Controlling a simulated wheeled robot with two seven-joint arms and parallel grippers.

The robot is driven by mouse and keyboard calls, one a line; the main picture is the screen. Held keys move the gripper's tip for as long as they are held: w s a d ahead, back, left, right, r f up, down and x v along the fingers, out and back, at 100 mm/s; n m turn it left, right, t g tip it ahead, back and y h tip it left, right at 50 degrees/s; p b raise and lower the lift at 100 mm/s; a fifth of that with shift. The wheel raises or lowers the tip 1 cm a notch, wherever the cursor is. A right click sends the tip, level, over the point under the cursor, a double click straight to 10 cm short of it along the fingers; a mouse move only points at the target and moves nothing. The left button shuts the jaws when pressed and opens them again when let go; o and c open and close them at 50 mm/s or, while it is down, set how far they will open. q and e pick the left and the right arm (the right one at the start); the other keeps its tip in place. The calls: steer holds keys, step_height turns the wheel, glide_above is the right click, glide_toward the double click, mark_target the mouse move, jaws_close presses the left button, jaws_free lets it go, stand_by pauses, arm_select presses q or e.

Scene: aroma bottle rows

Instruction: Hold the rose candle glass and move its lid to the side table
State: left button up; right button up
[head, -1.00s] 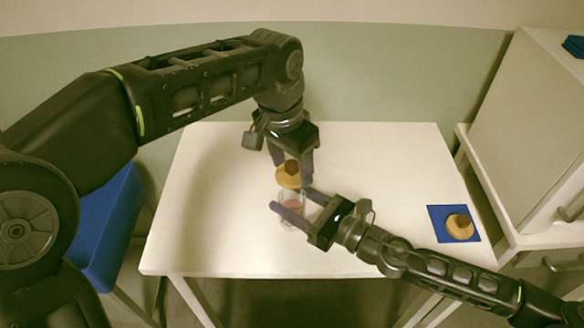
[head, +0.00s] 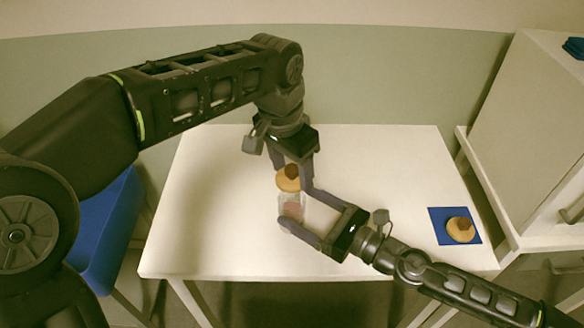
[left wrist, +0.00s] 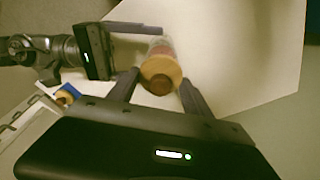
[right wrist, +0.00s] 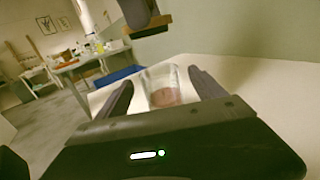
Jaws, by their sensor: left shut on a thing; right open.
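The wooden lid (head: 288,182) with its dark knob is held by my left gripper (head: 291,178), which is shut on it. In the right wrist view the lid (right wrist: 150,29) hangs above the glass with a visible gap. The rose candle glass (head: 292,208) is clear with pink wax and stands upright on the white table. In the left wrist view the lid (left wrist: 160,70) partly covers the glass (left wrist: 162,47). My right gripper (head: 293,204) is open, with a finger on each side of the glass (right wrist: 163,86); contact cannot be told.
A blue mat (head: 437,220) on the right of the white table (head: 380,180) carries another wooden lid-like piece (head: 461,231). A blue-topped piece of furniture (head: 105,235) stands left of the table. A white cabinet (head: 530,120) is on the right. The table's middle right is clear.

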arm_select(q)
step_height(320, 180, up, 3)
steer(key=p, duration=0.3)
steer(key=shift+f, duration=0.1)
arm_select(e)
steer(key=v, duration=0.7)
steer(key=shift+s+d+r, duration=0.15)
steer(key=shift+s+d, duration=0.05)
steer(key=shift+d, duration=0.15)
steer(key=shift+s+d, duration=0.3)
steer(key=shift+d, duration=0.05)
steer(key=shift+a, duration=0.1)
